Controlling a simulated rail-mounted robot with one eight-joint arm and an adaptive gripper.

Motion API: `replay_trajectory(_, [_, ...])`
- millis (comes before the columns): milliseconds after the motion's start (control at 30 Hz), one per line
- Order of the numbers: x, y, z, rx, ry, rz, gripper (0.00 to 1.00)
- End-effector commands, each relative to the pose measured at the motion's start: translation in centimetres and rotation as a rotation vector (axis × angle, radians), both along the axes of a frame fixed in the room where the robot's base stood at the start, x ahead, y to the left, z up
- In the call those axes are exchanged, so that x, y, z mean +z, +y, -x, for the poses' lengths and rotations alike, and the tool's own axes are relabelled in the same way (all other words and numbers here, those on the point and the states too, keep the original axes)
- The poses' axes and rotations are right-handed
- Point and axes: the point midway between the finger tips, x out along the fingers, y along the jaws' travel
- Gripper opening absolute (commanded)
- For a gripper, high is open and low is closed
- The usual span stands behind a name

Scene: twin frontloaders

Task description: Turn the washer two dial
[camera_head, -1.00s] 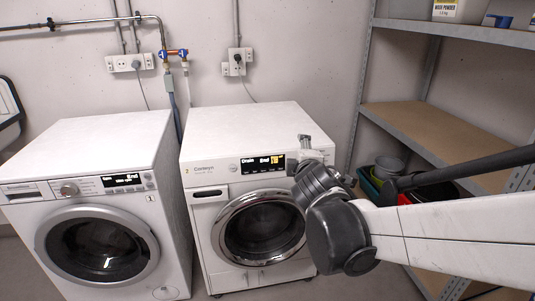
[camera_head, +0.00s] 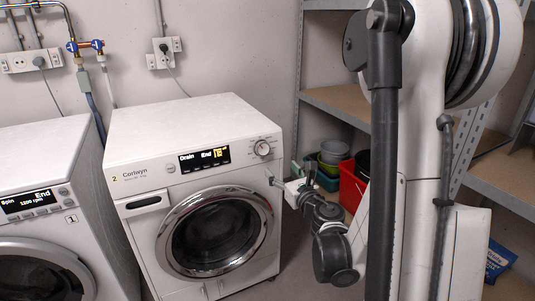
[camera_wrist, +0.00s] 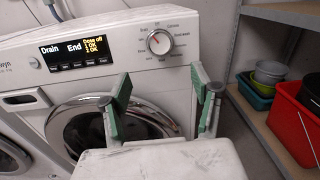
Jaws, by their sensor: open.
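Washer two (camera_head: 140,190) is the white front-loader marked "2", with a chrome-ringed round door. Its dial (camera_head: 262,148) is a round silver knob at the right end of the control panel, and it shows plainly in the wrist view (camera_wrist: 159,41) with printed labels around it. The display (camera_head: 205,159) reads "Drain" and "End". My gripper (camera_head: 283,175) is open, below and slightly right of the dial at the washer's front right edge. In the wrist view its green-padded fingers (camera_wrist: 161,80) stand apart and empty, below the dial and not touching it.
Another washer (camera_head: 40,205), marked "1", stands at the left. At the right is a metal shelf (camera_head: 335,104). Floor shows in front of the washers.

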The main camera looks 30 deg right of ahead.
Motion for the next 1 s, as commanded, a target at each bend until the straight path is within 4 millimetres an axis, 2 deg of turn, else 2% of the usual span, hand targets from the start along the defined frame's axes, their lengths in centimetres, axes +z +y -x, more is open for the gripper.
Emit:
replay_trajectory(267, [0.2, -0.2, -2.5, 0.003, 0.000, 0.003, 0.60])
replay_trajectory(467, [0.3, -0.5, -5.2, 0.002, 0.000, 0.002, 0.60])
replay_trajectory(800, [-0.1, -1.0, -11.1, 0.002, 0.000, 0.001, 0.60])
replay_trajectory(1000, [-0.1, -1.3, -13.1, 0.001, 0.000, 0.000, 0.60])
